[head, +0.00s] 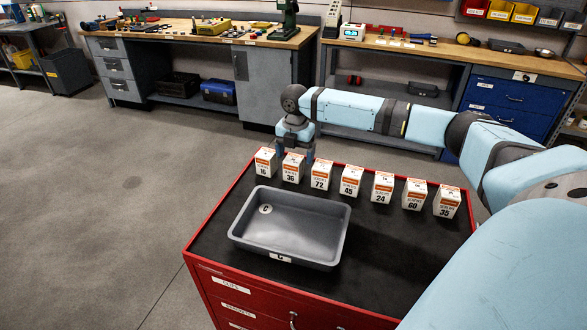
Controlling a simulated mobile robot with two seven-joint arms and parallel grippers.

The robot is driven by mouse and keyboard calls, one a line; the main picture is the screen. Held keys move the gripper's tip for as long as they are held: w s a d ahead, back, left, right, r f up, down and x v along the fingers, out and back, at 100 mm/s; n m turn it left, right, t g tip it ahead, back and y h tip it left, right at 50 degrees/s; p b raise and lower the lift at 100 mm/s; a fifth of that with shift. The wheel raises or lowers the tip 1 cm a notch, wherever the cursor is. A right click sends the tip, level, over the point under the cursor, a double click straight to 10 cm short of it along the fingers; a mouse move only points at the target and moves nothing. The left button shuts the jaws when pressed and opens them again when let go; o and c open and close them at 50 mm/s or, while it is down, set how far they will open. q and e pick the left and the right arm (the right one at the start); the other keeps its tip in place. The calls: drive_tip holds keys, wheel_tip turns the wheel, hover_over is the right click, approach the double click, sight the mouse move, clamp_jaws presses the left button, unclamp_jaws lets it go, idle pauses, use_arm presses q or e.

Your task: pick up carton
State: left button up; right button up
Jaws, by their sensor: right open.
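A row of several small white cartons with orange bands and black numbers stands upright along the far part of a red cabinet's black top. From left they are carton 16 (265,162), carton 36 (292,169), carton 72 (321,175), carton 45 (350,181), carton 24 (382,188), carton 60 (414,195) and carton 35 (446,202). My right gripper (295,155) is open, pointing down at carton 36. Its fingers show at the left and right of that carton's top; whether they touch it I cannot tell. My left gripper is out of view.
An empty grey tray (252,240) marked C sits on the red cabinet (225,280), in front of the cartons. The black top (400,250) right of the tray is clear. Workbenches (215,38) with tools stand behind, across open floor.

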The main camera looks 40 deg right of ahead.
sight(294, 168)
drive_tip(key=f, duration=0.5)
drive_tip(key=shift+a+f, duration=0.15)
drive_tip(key=shift+a, duration=0.2)
drive_tip(key=c, duration=1)
drive_tip(key=shift+c, duration=0.4)
